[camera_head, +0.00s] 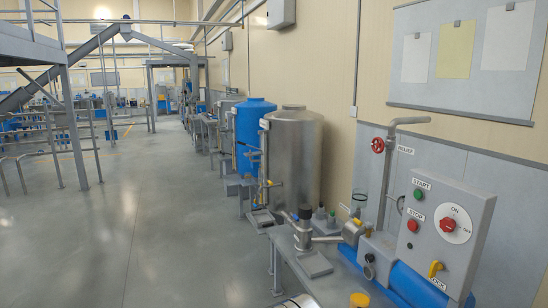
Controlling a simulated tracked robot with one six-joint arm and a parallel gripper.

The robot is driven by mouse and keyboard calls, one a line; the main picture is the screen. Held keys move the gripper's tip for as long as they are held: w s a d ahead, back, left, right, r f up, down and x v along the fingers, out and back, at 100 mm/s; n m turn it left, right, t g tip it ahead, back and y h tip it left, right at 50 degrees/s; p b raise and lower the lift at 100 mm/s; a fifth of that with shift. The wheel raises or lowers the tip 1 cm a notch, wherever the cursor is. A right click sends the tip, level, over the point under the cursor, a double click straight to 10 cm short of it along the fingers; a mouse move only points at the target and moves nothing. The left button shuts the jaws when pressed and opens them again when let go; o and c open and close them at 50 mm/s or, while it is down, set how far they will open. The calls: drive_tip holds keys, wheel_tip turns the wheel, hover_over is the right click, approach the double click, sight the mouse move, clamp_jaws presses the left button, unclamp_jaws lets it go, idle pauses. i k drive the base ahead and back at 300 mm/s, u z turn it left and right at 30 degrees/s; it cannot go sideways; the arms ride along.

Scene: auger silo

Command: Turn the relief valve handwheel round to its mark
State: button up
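The relief valve handwheel (377,145) is a small red wheel on the grey vertical pipe at the right, close to the wall. A sign reading RELIEF (405,150) is just to its right. The wheel's mark is too small to make out, so I cannot tell how the wheel is turned relative to it. My gripper does not show in this view.
A grey control box (443,235) with START and STOP buttons and a red ON/OFF knob stands below right of the wheel. A blue motor or tank (415,285) lies under it. A steel tank (297,160) stands left. Open floor (130,220) is at left.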

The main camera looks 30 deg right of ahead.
sight(381, 145)
drive_tip(key=z, duration=1.1)
drive_tip(key=i, duration=0.95)
drive_tip(key=u, duration=0.6)
drive_tip(key=i, duration=1.4)
drive_tip(key=z, duration=0.3)
